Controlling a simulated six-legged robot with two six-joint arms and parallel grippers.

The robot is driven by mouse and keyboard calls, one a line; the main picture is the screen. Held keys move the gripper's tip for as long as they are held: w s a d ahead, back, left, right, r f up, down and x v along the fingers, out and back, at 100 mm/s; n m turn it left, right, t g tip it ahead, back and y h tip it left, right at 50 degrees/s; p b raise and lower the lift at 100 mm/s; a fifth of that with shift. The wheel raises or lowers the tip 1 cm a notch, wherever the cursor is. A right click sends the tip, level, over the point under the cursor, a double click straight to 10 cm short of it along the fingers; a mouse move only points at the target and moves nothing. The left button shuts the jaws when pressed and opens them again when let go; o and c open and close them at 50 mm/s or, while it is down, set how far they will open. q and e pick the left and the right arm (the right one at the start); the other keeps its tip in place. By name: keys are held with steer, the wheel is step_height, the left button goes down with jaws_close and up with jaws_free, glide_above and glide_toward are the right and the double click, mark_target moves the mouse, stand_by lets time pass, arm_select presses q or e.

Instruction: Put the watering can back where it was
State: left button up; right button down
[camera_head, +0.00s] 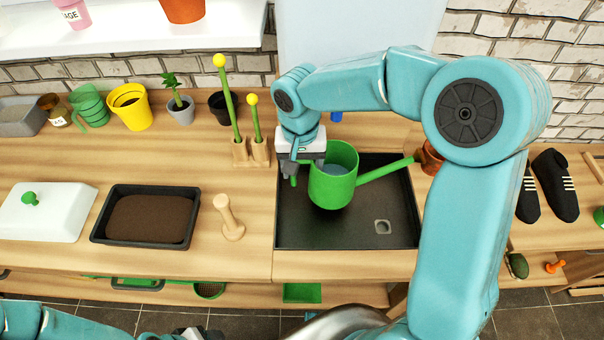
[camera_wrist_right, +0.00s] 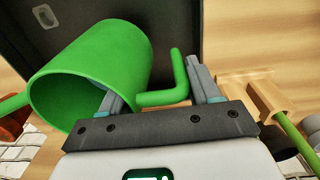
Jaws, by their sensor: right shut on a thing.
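The green watering can (camera_head: 332,187) is upright over the black sunken tray (camera_head: 300,228), with blue-grey water inside and its spout pointing right. I cannot tell whether its base touches the tray floor. My right gripper (camera_head: 294,173) is at the can's left side, shut on its handle. In the right wrist view the green can (camera_wrist_right: 95,70) fills the left side, and its bent handle (camera_wrist_right: 165,95) lies between the fingers of my right gripper (camera_wrist_right: 160,92). Part of my left arm shows at the bottom left edge; its gripper (camera_head: 190,333) is mostly cut off.
A wooden holder (camera_head: 250,153) with yellow-tipped green sticks stands left of the tray. A terracotta pot (camera_head: 432,158) is at its right, partly behind my right arm. A soil tray (camera_head: 146,217) and a wooden tamper (camera_head: 229,218) lie left. The tray's front right is clear around the drain (camera_head: 383,227).

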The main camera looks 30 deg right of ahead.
steer(key=f, duration=0.3)
steer(key=shift+w+d+f, duration=0.1)
steer(key=shift+w+f, duration=0.15)
steer(key=shift+f, duration=0.1)
steer(key=shift+s, duration=0.15)
steer(key=shift+f, duration=0.2)
steer(key=shift+c, duration=1.2)
jaws_free()
steer(key=shift+r, duration=0.1)
step_height(320, 180, up, 8)
steer(key=shift+f, duration=0.1)
